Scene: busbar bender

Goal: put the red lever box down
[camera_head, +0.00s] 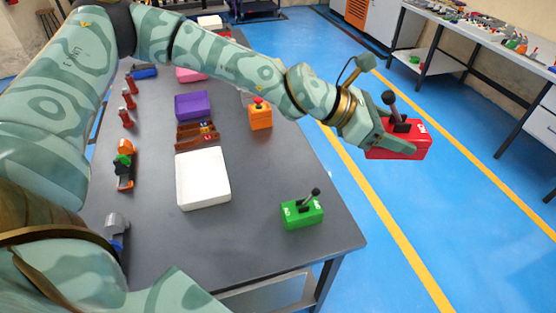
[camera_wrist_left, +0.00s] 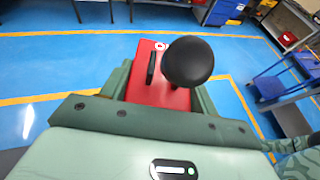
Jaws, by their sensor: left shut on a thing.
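The red lever box (camera_head: 414,146) has a dark lever with a round knob on top. My left gripper (camera_head: 393,143) is shut on it and holds it in the air, out past the right edge of the grey table. In the left wrist view the red lever box (camera_wrist_left: 150,90) sits between the fingers of the left gripper (camera_wrist_left: 160,95), with its black knob close to the camera. The blue floor with yellow lines lies below the box. My right gripper is not in view.
The grey table (camera_head: 260,180) carries a green lever box (camera_head: 302,213), a white block (camera_head: 203,178), an orange button box (camera_head: 260,116), a purple box (camera_head: 193,105) and several tools on the left. Bare tabletop surrounds the green box. A workbench (camera_head: 450,22) stands at the upper right.

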